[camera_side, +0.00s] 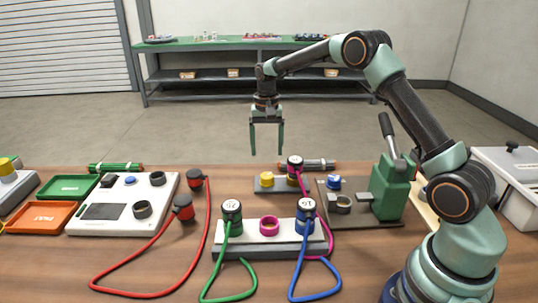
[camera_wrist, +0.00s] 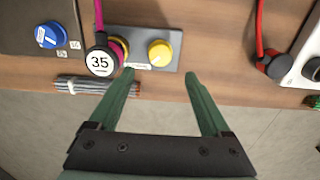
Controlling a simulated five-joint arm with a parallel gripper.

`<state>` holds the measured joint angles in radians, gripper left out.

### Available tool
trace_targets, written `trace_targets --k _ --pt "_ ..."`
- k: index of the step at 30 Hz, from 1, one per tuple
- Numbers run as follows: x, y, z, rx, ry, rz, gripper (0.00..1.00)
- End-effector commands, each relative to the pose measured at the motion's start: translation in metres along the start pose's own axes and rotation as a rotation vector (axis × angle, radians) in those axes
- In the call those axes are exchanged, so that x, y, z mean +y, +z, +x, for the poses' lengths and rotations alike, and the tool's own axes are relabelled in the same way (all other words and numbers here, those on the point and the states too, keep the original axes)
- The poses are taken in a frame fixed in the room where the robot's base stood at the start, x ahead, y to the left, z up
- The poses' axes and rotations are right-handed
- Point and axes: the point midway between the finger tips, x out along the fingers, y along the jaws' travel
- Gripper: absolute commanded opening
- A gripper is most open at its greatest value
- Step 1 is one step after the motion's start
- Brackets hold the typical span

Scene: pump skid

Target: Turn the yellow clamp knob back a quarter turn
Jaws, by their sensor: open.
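A yellow knob (camera_wrist: 160,53) with a pale pointer mark sits on a small grey block (camera_wrist: 172,36) at the table's far edge. In the side view the yellow knob (camera_side: 267,179) shows low on the grey block (camera_side: 262,189), left of a dark plug. My gripper (camera_side: 266,152) hangs pointing down, above and behind the block, with its green fingers apart and nothing between them. In the wrist view the gripper (camera_wrist: 160,74) has the knob just beyond its fingertips, roughly centred between them. The fingers do not touch the knob.
A black plug marked 35 (camera_wrist: 100,62) with a magenta cable stands close beside the knob. A green lever clamp (camera_side: 390,190) stands to the right. A white block (camera_side: 258,233) with plugs and cable loops is in front.

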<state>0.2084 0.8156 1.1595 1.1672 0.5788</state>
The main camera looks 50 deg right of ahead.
Motion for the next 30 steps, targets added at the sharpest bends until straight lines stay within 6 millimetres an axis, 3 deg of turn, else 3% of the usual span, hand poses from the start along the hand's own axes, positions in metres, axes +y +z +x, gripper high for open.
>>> trace_targets --k 6,12,18,27,29,30 --pt "0.001 0.001 0.045 -0.004 0.003 -0.001 0.82" --pt "0.0 0.001 0.075 -0.002 0.001 -0.001 0.82" --pt "0.0 0.0 0.089 0.0 0.0 -0.002 0.82" --pt "0.0 0.0 0.091 0.001 -0.001 -0.002 0.82" --pt "0.0 0.0 0.091 0.001 -0.001 -0.002 0.62" --pt "0.0 0.0 0.091 0.001 -0.001 -0.002 0.47"
